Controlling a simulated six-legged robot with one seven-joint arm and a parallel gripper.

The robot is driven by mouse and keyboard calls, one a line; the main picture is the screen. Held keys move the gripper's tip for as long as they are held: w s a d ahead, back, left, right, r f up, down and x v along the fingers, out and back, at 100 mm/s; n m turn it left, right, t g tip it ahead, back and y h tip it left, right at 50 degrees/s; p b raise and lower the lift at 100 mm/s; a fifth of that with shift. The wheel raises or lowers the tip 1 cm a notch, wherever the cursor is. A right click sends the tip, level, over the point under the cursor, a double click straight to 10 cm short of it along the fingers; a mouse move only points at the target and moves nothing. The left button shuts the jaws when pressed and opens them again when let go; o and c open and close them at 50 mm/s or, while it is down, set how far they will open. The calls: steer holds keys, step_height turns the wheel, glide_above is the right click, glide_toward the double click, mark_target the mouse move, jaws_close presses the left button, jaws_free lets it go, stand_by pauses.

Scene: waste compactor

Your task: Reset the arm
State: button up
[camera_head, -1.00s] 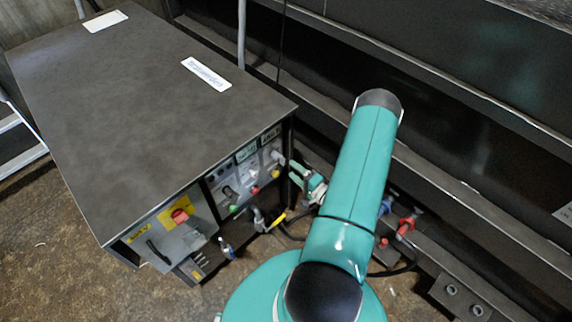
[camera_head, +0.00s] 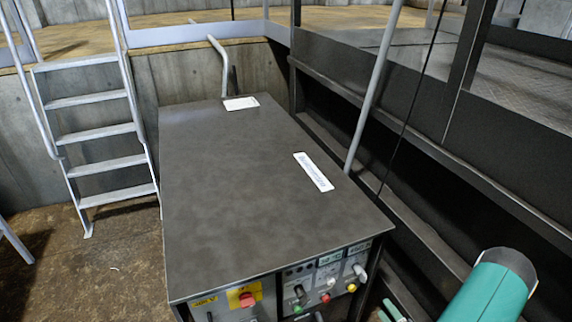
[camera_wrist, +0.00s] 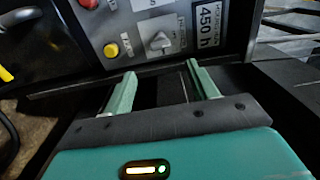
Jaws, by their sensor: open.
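My gripper (camera_wrist: 160,92) shows in the wrist view with its two pale green fingers apart and nothing between them. It points at the lower part of the control panel (camera_wrist: 150,35), close to a grey rotary switch (camera_wrist: 160,42) and a yellow button (camera_wrist: 111,50). I cannot tell the exact gap to the panel. In the head view my teal arm (camera_head: 492,288) shows at the lower right corner. Only a small pale green piece of the gripper shows at the bottom edge there.
The dark cabinet (camera_head: 255,185) fills the middle of the head view, with a red knob (camera_head: 247,299) on its front. A metal ladder (camera_head: 100,130) stands at the left. Dark compactor beams (camera_head: 450,180) run along the right. Bare floor (camera_head: 95,270) lies left of the cabinet.

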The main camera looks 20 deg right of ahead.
steer(key=shift+w, duration=0.1)
steer(key=w+a+r+n+g+y, duration=0.35)
steer(key=a+r+y, duration=0.25)
steer(key=r, duration=0.2)
steer(key=w+a+r+n+g+y, duration=0.35)
steer(key=w+a+r+y, duration=0.2)
steer(key=r, duration=0.35)
steer(key=s+a+r+n+g+h, duration=0.25)
steer(key=a+r+n+g, duration=0.55)
steer(key=a+r, duration=0.4)
steer(key=s+a+r+n+t+h, duration=0.1)
steer(key=s+a+r+h, duration=0.2)
steer(key=r, duration=0.4)
steer(key=s+a+r+n+t+h, duration=0.1)
steer(key=s+a+r+h, duration=0.3)
steer(key=s+r+h, duration=0.1)
step_height(320, 180, up, 2)
steer(key=shift+s+a+r+t+h, duration=0.2)
steer(key=shift+s+a+t+h, duration=0.15)
steer(key=shift+h, duration=0.45)
